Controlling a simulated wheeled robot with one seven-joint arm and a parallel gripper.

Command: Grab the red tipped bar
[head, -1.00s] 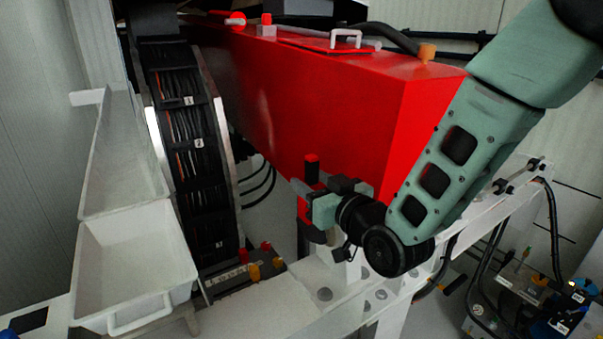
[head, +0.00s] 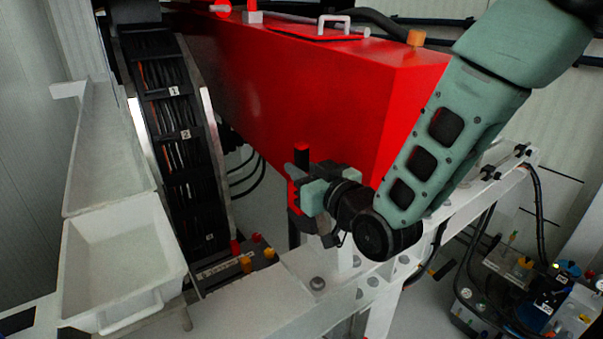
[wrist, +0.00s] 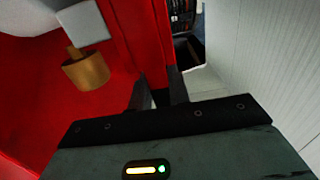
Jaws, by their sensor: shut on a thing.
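The red tipped bar (head: 302,150) stands upright in front of the large red housing in the head view. Its red tip shows above my gripper, and more red shows just below the fingers. My gripper (head: 299,177) is shut on the bar from the right, a little below its top. In the wrist view my two dark fingers (wrist: 158,92) are close together with a narrow gap. The part of the bar between the fingers is hidden.
The red housing (head: 330,95) fills the space behind and above my gripper. A white beam (head: 345,270) with bolts runs below it. A white tray (head: 120,265) and a cable chain (head: 180,130) are at the left. Hoses and equipment (head: 520,290) stand at the lower right.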

